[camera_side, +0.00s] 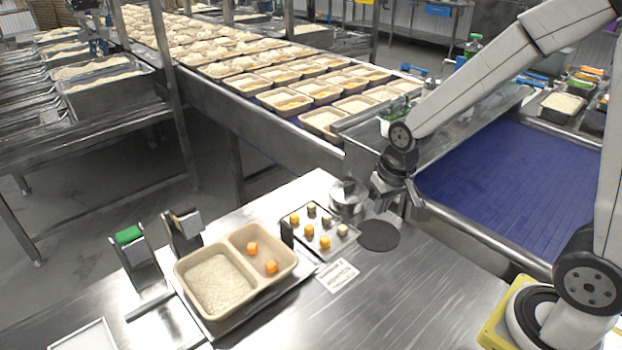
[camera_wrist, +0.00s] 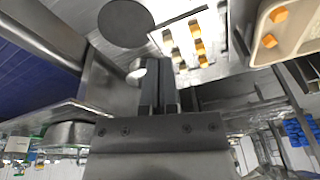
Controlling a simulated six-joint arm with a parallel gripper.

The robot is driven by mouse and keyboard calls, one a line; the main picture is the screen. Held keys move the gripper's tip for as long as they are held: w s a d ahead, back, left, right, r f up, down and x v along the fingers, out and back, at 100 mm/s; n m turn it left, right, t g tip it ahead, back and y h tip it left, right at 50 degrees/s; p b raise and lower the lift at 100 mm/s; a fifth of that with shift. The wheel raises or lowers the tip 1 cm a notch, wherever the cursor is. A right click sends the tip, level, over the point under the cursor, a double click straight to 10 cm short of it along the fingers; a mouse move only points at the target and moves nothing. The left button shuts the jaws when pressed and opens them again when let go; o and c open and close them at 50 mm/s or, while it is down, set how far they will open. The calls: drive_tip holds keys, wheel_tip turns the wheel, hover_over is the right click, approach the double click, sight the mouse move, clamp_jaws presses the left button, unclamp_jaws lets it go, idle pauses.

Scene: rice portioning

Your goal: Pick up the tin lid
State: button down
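A round shiny metal tin (camera_side: 347,197) stands at the back of the steel table, beside the small tray. Its top looks like a metal lid, but I cannot clearly separate lid from tin. My gripper (camera_side: 378,200) is close to the tin, on its right in the side view. In the wrist view the two dark fingers of my gripper (camera_wrist: 158,62) lie close together, with nothing clearly seen between them. A small round metal shape (camera_wrist: 134,74) shows just left of the fingers, partly hidden by them. I cannot tell whether the fingers touch it.
A flat dark disc (camera_side: 378,236) lies on the table right of the small tray (camera_side: 345,243) of orange and grey cubes. A two-compartment beige tray (camera_side: 185,279) holds rice and orange cubes. A label card (camera_side: 338,276) lies nearby. A blue conveyor (camera_side: 520,185) runs behind.

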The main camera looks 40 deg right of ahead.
drive_tip(key=s+a+n, duration=0.1)
drive_tip(key=s+n, duration=0.2)
drive_tip(key=s, duration=0.3)
drive_tip(key=shift+a+f, duration=0.3)
drive_tip(key=shift+f, duration=0.1)
drive_tip(key=c, duration=0.6)
unclamp_jaws()
drive_tip(key=shift+s, duration=0.1)
drive_tip(key=shift+o, duration=0.2)
drive_tip(key=w+d+m+g, duration=0.1)
drive_tip(key=w+d+m, duration=0.3)
drive_tip(key=w, duration=0.4)
drive_tip(key=w+d+f+m+g, duration=0.1)
drive_tip(key=w+d+m, duration=0.3)
drive_tip(key=w+m, duration=0.3)
drive_tip(key=w+d+m, duration=0.4)
drive_tip(key=w+m, duration=0.2)
drive_tip(key=w, duration=0.3)
drive_tip(key=shift+w+d+f+g, duration=0.3)
drive_tip(key=shift+w+g, duration=0.05)
drive_tip(key=shift+g, duration=0.05)
drive_tip(key=shift+w+d+f+m, duration=0.15)
drive_tip(key=shift+w+d+m, duration=0.15)
drive_tip(key=shift+d+m, duration=0.1)
